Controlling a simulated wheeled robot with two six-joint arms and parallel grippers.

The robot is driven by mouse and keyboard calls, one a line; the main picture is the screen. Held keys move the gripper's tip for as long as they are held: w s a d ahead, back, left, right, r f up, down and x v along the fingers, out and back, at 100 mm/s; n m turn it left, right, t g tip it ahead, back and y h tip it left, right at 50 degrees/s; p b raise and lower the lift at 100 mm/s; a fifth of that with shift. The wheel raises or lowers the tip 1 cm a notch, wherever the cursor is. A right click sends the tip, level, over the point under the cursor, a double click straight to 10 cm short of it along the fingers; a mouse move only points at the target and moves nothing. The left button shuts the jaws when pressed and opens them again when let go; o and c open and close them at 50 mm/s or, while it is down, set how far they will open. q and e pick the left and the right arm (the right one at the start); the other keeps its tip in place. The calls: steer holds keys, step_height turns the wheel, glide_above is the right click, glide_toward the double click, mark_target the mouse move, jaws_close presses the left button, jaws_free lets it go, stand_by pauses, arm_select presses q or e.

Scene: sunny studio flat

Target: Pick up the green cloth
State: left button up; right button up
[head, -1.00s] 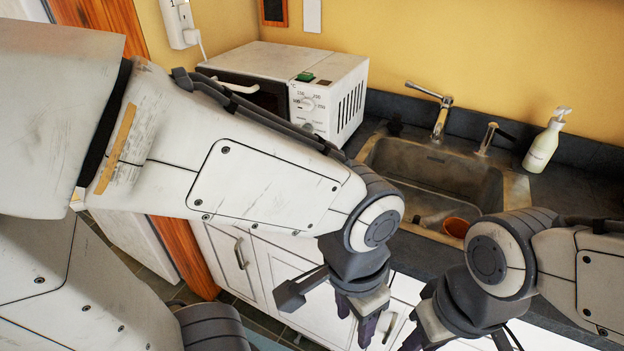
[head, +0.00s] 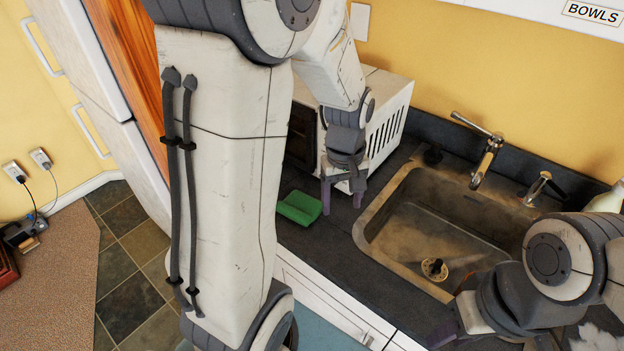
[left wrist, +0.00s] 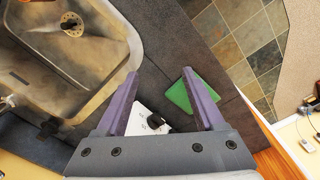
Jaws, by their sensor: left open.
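The green cloth (head: 300,207) lies on the dark counter in front of the microwave, near the counter's front edge. In the left wrist view the cloth (left wrist: 177,97) shows beside and partly behind the right-hand finger. My left gripper (head: 342,198) is open and empty, pointing down over the counter just right of the cloth; its two purple fingers also show in the left wrist view (left wrist: 160,76). My right gripper (head: 450,333) is at the lower right, in front of the counter; its fingers are mostly hidden or cut off.
The white microwave (head: 392,105) stands close behind my left gripper. The metal sink (head: 415,222) with its faucet (head: 487,160) is to the right. A soap bottle (head: 608,198) is at the right edge. My left arm hides part of the counter.

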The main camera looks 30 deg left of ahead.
arm_select(q)
steer(key=a+n+p, duration=0.3)
steer(key=a+n, duration=0.5)
steer(key=a, duration=0.6)
glide_above(292, 210)
steer(key=shift+n, duration=0.3)
steer(key=f, duration=0.2)
steer(key=a+f, duration=0.1)
steer(key=f, duration=0.1)
steer(key=shift+w+f+p, duration=0.1)
steer(key=shift+f+p, duration=0.2)
steer(key=shift+f, duration=0.4)
steer(key=shift+d+f+p, duration=0.25)
steer(key=shift+f+p, duration=0.1)
steer(key=shift+f, duration=0.15)
steer(key=f, duration=0.2)
steer(key=f+p, duration=0.1)
steer(key=shift+d+f, duration=0.2)
steer(key=shift+d, duration=0.1)
steer(key=shift+f, duration=0.55)
jaws_close()
arm_select(e)
step_height(292, 210, up, 7)
